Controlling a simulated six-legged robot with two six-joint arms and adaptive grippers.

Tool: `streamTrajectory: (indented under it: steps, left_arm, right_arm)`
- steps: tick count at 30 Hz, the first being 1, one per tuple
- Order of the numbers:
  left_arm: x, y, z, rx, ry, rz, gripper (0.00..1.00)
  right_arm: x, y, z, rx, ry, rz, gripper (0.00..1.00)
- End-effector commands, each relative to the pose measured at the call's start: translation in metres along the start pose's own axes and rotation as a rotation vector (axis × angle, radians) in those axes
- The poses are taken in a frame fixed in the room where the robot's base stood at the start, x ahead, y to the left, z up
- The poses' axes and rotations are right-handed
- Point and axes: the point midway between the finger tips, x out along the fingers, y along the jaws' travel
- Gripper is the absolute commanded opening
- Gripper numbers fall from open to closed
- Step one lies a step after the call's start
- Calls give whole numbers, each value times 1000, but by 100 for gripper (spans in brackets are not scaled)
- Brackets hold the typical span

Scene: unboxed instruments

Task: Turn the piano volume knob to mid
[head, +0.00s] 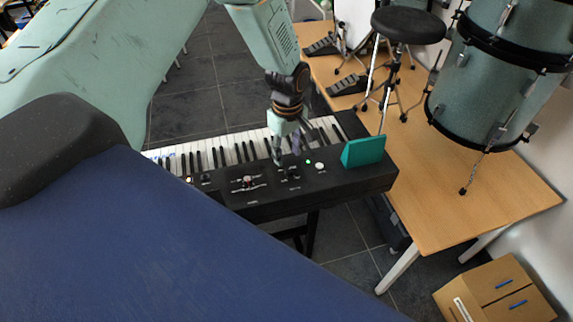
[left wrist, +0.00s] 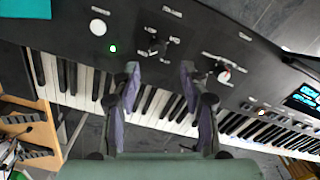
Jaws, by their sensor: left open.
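The piano (head: 340,185) is a black keyboard with a control panel along its edge. A dark knob with labels around it (left wrist: 154,46) sits on the panel beside a green light; it also shows in the head view (head: 293,174). The label near it looks like "volume", but the print is too small to be sure. My left gripper (left wrist: 160,76) is open and empty, its two fingers spread over the keys and panel edge, just short of this knob. In the head view the left gripper (head: 286,154) hangs above the panel. My right gripper is not in view.
Another knob with a red and white cap (left wrist: 222,73) is close to my right-hand finger in the wrist view. A white button (head: 320,166) and a teal block (head: 363,152) are at the panel's right end. A wooden table (head: 440,190) with drums stands behind.

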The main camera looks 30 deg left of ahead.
Motion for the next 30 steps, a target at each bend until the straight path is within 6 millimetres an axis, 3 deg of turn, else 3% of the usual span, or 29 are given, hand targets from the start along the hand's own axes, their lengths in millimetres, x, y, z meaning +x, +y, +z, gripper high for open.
streamTrajectory:
  steps: [3,10,22,30]
  left_arm:
    - [21,-2,1,2,1,-3,44]
    - [50,-3,0,3,1,0,44]
    - [57,-3,0,3,1,1,44]
    - [57,-3,0,3,1,1,21]
  right_arm:
    - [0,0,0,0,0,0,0]
    - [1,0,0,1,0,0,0]
    - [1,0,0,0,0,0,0]
    - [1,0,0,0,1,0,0]
